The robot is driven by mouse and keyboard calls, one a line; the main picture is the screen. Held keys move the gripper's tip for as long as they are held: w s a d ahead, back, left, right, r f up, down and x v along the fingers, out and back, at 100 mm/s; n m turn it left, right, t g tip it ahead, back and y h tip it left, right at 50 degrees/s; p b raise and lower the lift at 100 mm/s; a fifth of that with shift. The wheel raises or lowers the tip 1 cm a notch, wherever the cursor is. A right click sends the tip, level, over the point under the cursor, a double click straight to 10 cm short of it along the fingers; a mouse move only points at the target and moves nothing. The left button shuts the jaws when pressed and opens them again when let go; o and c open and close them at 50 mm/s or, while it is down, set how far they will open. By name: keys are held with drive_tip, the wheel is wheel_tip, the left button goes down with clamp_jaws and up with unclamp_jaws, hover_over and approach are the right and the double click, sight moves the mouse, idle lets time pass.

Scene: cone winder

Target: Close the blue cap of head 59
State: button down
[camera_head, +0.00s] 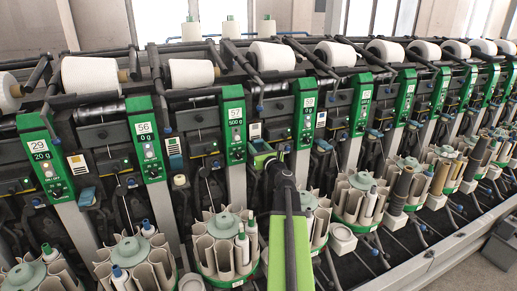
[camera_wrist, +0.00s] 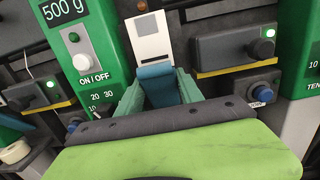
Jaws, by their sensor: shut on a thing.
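My gripper (camera_head: 262,151) is at the upper panel row in the head view, just right of a green head panel (camera_head: 234,122) marked 500 g. In the wrist view my gripper (camera_wrist: 161,92) has its green fingers on either side of a blue cap (camera_wrist: 157,76) and is shut on it. The cap lies below a white plate (camera_wrist: 148,38) with a grey square. The 500 g panel (camera_wrist: 82,55) is left of it in the wrist view. The small head numbers are hard to read, so I cannot tell which head is 59. My gripper hides the cap in the head view.
Grey boxes with round knobs (camera_wrist: 235,50) and a blue button (camera_wrist: 263,93) sit close to the right of my gripper. White yarn cones (camera_head: 270,56) line the top. Round bobbin magazines (camera_head: 225,243) stand in a row below. Another green panel (camera_head: 306,113) is to the right.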

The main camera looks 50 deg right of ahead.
drive_tip(key=shift+s+f+t+b, duration=0.2)
drive_tip(key=shift+f+t+b, duration=0.2)
drive_tip(key=shift+f+b, duration=0.55)
drive_tip(key=b, duration=0.2)
drive_tip(key=t+h+b, duration=0.1)
drive_tip(key=b, duration=0.1)
drive_tip(key=shift+s+a+f, duration=0.15)
drive_tip(key=shift+s+f, duration=0.05)
drive_tip(key=shift+s, duration=0.1)
drive_tip(key=shift+s+r+t+b, duration=0.1)
drive_tip(key=shift+s+t+b, duration=0.1)
drive_tip(key=shift+t+b, duration=0.65)
drive_tip(key=shift+s+r+h, duration=0.1)
drive_tip(key=shift+r+h, duration=0.15)
drive_tip(key=shift+h, duration=0.25)
drive_tip(key=c, duration=0.8)
unclamp_jaws()
drive_tip(key=shift+o, duration=0.2)
drive_tip(key=shift+a, duration=0.1)
